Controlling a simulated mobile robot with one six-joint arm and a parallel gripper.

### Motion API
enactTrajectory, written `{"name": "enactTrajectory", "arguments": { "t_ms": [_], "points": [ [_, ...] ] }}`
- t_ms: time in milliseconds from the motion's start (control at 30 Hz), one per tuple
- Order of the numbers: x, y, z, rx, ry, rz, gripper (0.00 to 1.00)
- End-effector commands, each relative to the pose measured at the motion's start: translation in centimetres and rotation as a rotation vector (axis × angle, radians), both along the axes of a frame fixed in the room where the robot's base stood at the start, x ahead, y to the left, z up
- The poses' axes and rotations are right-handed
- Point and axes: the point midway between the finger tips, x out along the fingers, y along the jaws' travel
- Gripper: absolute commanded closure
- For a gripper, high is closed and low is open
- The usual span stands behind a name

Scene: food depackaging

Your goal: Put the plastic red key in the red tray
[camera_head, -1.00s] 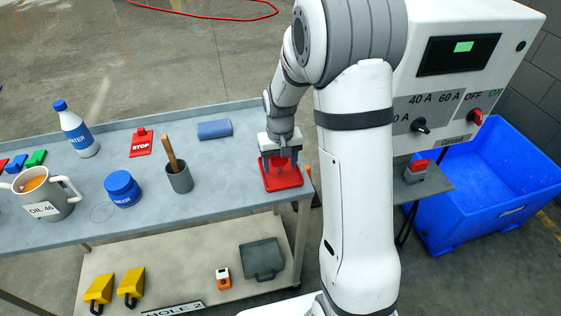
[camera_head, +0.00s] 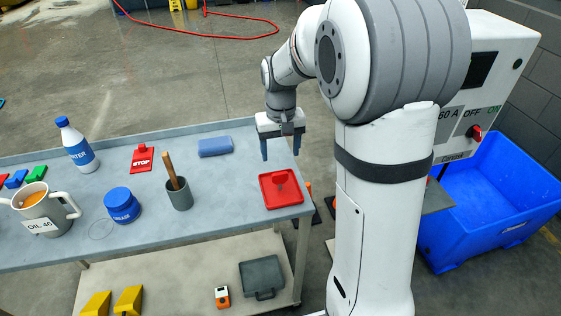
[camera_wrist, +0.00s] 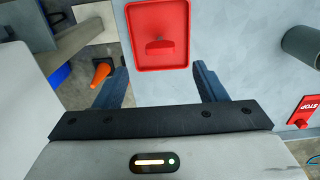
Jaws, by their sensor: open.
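The red tray (camera_head: 268,201) lies on the right end of the grey table, and it also shows in the wrist view (camera_wrist: 140,60). A red key (camera_head: 282,178) sits in it; the wrist view shows its raised red grip (camera_wrist: 160,46) inside the tray rim. My gripper (camera_head: 279,152) is open and empty. It is above the table, behind the tray in the head view and clear of it. In the wrist view its two fingers stand wide apart, with the tray beyond them.
On the table (camera_head: 225,185) are a red STOP piece (camera_head: 142,160), a blue block (camera_head: 215,147), a grey cup with a stick (camera_head: 179,194), a blue jar (camera_head: 122,205), a water bottle (camera_head: 77,147) and an OIL mug (camera_head: 42,210). A blue bin (camera_head: 500,195) stands at right.

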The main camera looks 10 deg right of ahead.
Motion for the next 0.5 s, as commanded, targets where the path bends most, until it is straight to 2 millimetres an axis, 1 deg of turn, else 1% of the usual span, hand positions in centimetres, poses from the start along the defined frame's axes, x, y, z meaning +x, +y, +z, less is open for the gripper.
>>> {"name": "enactTrajectory", "arguments": {
  "t_ms": [67,133,167,233,267,367,400,467,500],
  "points": [
    [-0.1,0.0,0.7,0.0,-0.004,0.0,0.35],
    [-0.7,0.0,1.3,0.0,-0.011,0.0,0.35],
    [-1.1,0.0,1.6,0.0,-0.016,-0.001,0.35],
    [-2.7,-0.1,2.6,0.0,-0.036,-0.001,0.35],
    [-3.6,-0.1,3.0,0.0,-0.046,-0.001,0.35],
    [-7.2,-0.1,4.5,-0.001,-0.088,-0.001,0.35],
    [-8.7,-0.1,4.9,-0.001,-0.107,-0.001,0.35],
    [-11.0,-0.1,5.4,-0.002,-0.132,-0.001,0.35],
    [-12.5,-0.1,5.6,-0.002,-0.15,-0.001,0.35]
  ]
}}
